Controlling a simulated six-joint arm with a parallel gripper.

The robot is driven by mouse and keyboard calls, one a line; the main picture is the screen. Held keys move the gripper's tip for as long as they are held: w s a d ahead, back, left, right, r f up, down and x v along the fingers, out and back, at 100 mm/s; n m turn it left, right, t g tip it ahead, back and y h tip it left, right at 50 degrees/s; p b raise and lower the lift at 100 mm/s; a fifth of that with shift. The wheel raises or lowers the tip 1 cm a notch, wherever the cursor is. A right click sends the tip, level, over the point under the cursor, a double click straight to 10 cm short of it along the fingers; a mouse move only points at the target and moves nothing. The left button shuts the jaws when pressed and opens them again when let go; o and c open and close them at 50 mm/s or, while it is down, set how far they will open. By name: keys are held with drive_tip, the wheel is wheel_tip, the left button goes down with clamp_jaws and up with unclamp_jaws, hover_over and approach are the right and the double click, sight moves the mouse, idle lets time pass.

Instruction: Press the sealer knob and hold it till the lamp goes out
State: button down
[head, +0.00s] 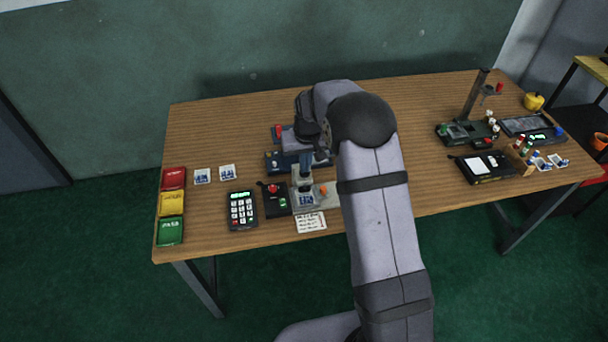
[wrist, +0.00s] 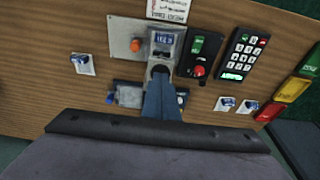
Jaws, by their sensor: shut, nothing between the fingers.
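The sealer seems to be the grey plate (head: 330,202) with a raised press at the near middle of the table; the plate also shows in the wrist view (wrist: 122,32). An orange lamp (wrist: 136,45) on it looks bright; it shows in the head view too (head: 323,190). A blue-and-white film piece (wrist: 163,41) sits at the press. My gripper (wrist: 159,76) is shut and empty, pointing down with its tips at a dark round knob on the press. The fingers hide most of that knob, so I cannot tell whether it is pressed down.
A black box (head: 276,199) with a red knob stands beside the sealer, then a keypad (head: 242,210). Red, yellow (head: 172,203) and green trays line the left edge. Film cards (head: 227,172) lie nearby. More devices (head: 483,166) stand at the right. The table's middle right is clear.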

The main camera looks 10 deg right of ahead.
drive_tip(key=shift+r+p, duration=2.15)
drive_tip(key=shift+r, duration=1)
drive_tip(key=s+f+g, duration=0.2)
drive_tip(key=s+f, duration=0.1)
drive_tip(key=s, duration=0.5)
drive_tip(key=s+f+g, duration=0.2)
drive_tip(key=s+f, duration=0.2)
drive_tip(key=s, duration=0.4)
drive_tip(key=s+r, duration=0.3)
drive_tip(key=s, duration=0.6)
drive_tip(key=s+r, duration=0.3)
drive_tip(key=s, duration=0.6)
drive_tip(key=shift+t, duration=0.9)
drive_tip(key=shift+w+d+r, duration=0.15)
drive_tip(key=shift+w+r, duration=0.2)
drive_tip(key=shift+r, duration=0.55)
drive_tip(key=shift+w+d+r, duration=0.2)
drive_tip(key=shift+w+r, duration=0.1)
drive_tip(key=shift+r, duration=0.55)
drive_tip(key=shift+w+d+r, duration=0.15)
drive_tip(key=shift+w+r, duration=0.2)
drive_tip(key=shift+r, duration=0.55)
